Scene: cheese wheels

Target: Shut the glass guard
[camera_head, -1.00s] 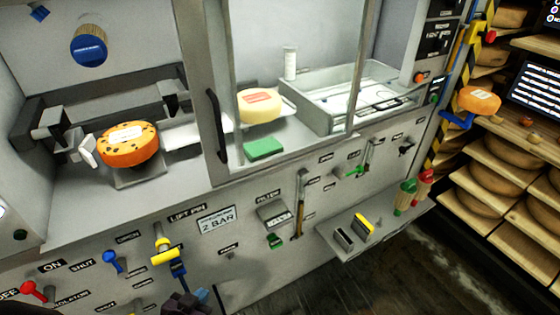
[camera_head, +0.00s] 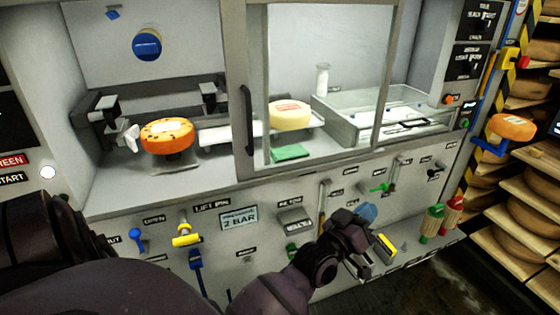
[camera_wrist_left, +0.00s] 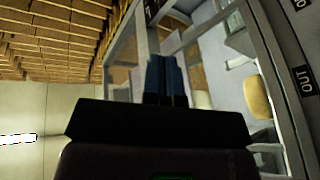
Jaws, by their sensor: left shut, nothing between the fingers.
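The glass guard (camera_head: 325,40) is a grey-framed clear pane in the head view. It stands in front of the right part of the machine's bay, and the left part with an orange cheese (camera_head: 167,136) is uncovered. Its dark upright handle (camera_head: 248,120) is on the left frame post. My left gripper (camera_head: 367,212) is low and right of the handle, apart from it, in front of the lower panel. Its blue fingers (camera_wrist_left: 165,78) are shut and empty in the left wrist view. My right gripper is not in view.
A pale yellow cheese (camera_head: 290,115) and a clear tray (camera_head: 385,120) sit behind the pane. Levers such as the yellow lift pin (camera_head: 185,235) stick out of the panel below.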

